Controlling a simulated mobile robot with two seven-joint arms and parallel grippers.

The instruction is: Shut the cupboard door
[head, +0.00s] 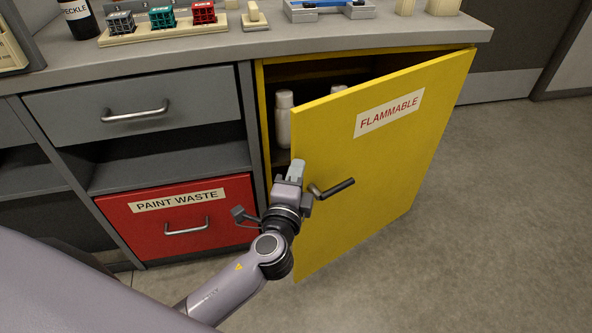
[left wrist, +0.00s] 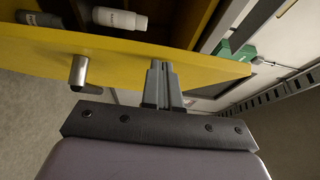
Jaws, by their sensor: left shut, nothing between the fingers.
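The yellow cupboard door (head: 385,150), labelled FLAMMABLE, stands ajar, its free edge swung out to the left and front. A dark bar handle (head: 332,188) sits on its outer face near that edge. My left gripper (head: 295,170) is shut and empty, just left of the handle at the door's free edge. In the left wrist view its fingers (left wrist: 161,75) overlap the yellow door (left wrist: 110,52) near its edge, with the handle (left wrist: 78,72) to their left. I cannot tell whether they touch the door. My right gripper is not in view.
White bottles (head: 284,118) stand inside the cupboard. The red PAINT WASTE drawer (head: 180,217) and a grey drawer (head: 135,110) lie left of it. The worktop (head: 240,48) above holds trays and lattice blocks. The floor (head: 500,200) right of the door is clear.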

